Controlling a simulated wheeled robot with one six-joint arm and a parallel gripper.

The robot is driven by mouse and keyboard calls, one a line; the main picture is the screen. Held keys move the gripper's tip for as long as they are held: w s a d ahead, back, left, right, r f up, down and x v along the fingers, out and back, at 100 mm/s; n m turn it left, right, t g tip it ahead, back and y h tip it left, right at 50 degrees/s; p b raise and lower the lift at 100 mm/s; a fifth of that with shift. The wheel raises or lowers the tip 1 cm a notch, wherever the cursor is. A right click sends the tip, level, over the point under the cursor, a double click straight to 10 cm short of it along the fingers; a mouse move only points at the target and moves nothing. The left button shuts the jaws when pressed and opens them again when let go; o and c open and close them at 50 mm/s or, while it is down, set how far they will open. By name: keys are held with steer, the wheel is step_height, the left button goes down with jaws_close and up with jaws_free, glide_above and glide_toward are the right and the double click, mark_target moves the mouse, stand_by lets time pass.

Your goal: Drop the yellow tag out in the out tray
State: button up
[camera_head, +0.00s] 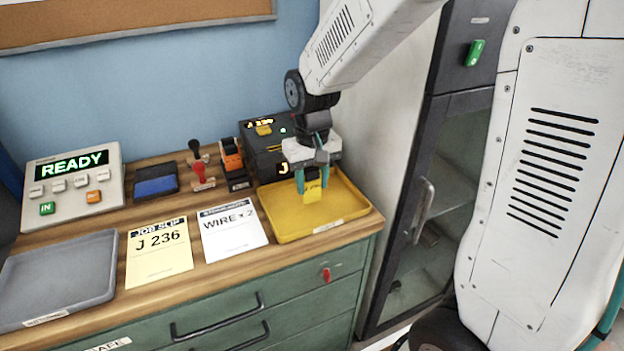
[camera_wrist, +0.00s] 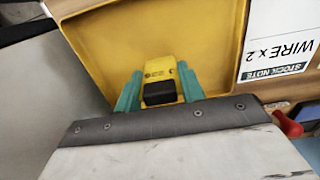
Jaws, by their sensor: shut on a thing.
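My gripper (camera_head: 313,182) has teal fingers and is shut on the yellow tag (camera_head: 312,191). In the wrist view the tag (camera_wrist: 160,72) sits between the two teal fingers, with a black block at its near end and small print too small to read. The tag hangs over the yellow out tray (camera_head: 345,228), inside its rim as seen in the head view. The tray also fills the middle of the wrist view (camera_wrist: 105,45). I cannot tell whether the tag touches the tray floor. No other item shows in the tray.
A black machine (camera_head: 262,135) stands right behind the tray. The white WIRE x 2 note (camera_head: 232,232) and the yellow J 236 job slip (camera_head: 158,250) lie left of it. A grey tray (camera_head: 62,280) is at far left. A glass-door cabinet (camera_head: 440,190) stands close on the right.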

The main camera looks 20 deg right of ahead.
steer(key=shift+f, duration=0.2)
steer(key=o, duration=0.8)
steer(key=shift+o, duration=0.2)
steer(key=shift+r, duration=0.15)
